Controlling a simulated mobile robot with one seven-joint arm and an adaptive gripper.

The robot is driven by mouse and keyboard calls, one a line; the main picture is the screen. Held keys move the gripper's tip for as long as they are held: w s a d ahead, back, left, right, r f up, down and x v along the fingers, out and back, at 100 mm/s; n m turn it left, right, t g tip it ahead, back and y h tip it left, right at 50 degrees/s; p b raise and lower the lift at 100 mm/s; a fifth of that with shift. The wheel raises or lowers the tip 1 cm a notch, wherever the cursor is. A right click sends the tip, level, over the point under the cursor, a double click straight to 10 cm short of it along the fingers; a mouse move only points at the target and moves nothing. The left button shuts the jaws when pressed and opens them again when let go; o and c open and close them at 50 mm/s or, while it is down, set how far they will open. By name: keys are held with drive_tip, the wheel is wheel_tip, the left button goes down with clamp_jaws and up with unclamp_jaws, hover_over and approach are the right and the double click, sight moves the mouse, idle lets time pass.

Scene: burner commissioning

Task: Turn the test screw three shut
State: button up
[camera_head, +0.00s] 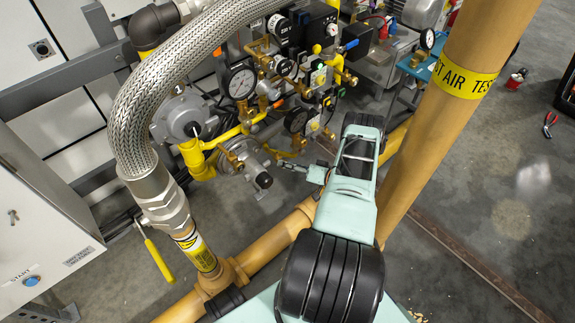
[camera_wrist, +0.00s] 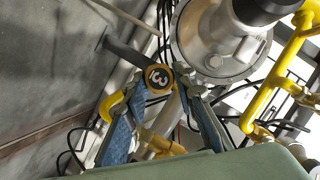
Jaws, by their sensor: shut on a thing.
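The screw's body under the tag is largely hidden. In the head view, my gripper (camera_head: 290,166) reaches left from my pale green arm toward the lower part of the valve assembly. The screw cannot be made out there.
A grey regulator housing (camera_wrist: 212,45) is close beside my gripper, with yellow pipes (camera_wrist: 275,85) to the right. Gauges (camera_head: 240,81) and brass fittings crowd above in the head view. A braided hose (camera_head: 135,95) and a thick yellow-tan upright pipe (camera_head: 440,120) flank my arm.

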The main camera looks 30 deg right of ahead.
drive_tip(key=shift+w+r, duration=0.1)
drive_tip(key=shift+w, duration=0.05)
drive_tip(key=o, duration=1.2)
drive_tip(key=shift+c, duration=0.2)
wheel_tip(320, 180, up, 10)
